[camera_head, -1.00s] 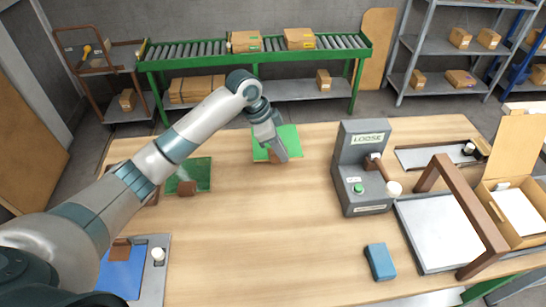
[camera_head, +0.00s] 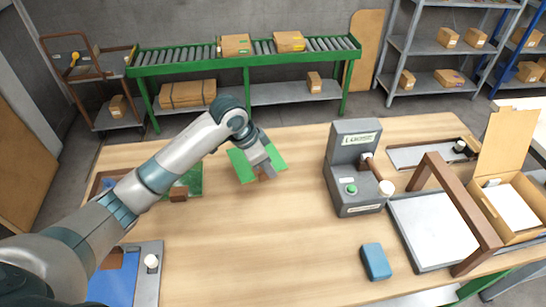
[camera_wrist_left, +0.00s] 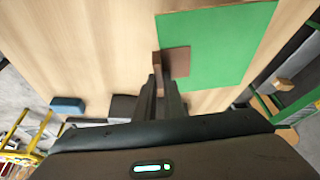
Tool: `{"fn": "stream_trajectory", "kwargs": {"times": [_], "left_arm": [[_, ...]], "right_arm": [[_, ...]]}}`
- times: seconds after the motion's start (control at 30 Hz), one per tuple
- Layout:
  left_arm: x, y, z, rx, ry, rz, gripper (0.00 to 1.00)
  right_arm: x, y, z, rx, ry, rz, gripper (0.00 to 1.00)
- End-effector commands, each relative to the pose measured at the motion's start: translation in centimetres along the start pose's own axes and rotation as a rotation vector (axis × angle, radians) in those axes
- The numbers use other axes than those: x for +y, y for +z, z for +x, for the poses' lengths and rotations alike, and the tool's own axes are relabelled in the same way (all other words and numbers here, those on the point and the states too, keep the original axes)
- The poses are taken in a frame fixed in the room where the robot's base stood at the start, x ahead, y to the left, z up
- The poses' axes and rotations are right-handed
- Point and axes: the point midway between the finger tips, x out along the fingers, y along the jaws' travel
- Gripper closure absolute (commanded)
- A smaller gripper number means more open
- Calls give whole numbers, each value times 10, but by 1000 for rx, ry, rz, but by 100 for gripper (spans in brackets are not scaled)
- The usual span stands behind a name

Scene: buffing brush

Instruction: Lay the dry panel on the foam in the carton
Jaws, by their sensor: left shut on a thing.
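My left gripper (camera_head: 265,168) is shut on the brown grip block of a bright green panel (camera_head: 243,166) over the back middle of the table. The left wrist view shows the brown grip (camera_wrist_left: 174,62) between the fingers and the flat green panel (camera_wrist_left: 220,45) beyond. The panel seems raised, but its height is hard to tell. A second, darker green panel (camera_head: 193,177) with a brown block lies to the left, partly behind my arm. The open carton (camera_head: 477,221) stands at the right edge, with white foam (camera_head: 512,208) inside. My right gripper is not in view.
A grey machine (camera_head: 345,185) with a lever stands between panel and carton. A brown frame (camera_head: 470,225) arches over a grey tray (camera_head: 425,235) beside the carton. A blue block (camera_head: 376,262) lies in front. A blue plate (camera_head: 115,280) is front left. The middle tabletop is clear.

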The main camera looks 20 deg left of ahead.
Motion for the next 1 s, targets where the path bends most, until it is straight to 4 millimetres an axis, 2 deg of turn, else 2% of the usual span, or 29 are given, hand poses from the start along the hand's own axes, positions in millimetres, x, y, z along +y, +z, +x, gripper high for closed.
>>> {"fn": "stream_trajectory", "kwargs": {"times": [0.3, 0.6, 0.8, 1.0], "left_arm": [[40, 45, 0, 2, -165, -395, 100], [64, 72, -12, 2, -294, -706, 100], [69, 79, -16, 1, -324, -781, 100], [69, 79, -17, 1, -326, -785, 100]], "right_arm": [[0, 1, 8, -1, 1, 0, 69], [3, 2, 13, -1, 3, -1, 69], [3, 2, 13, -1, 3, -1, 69], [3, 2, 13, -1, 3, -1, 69]]}}
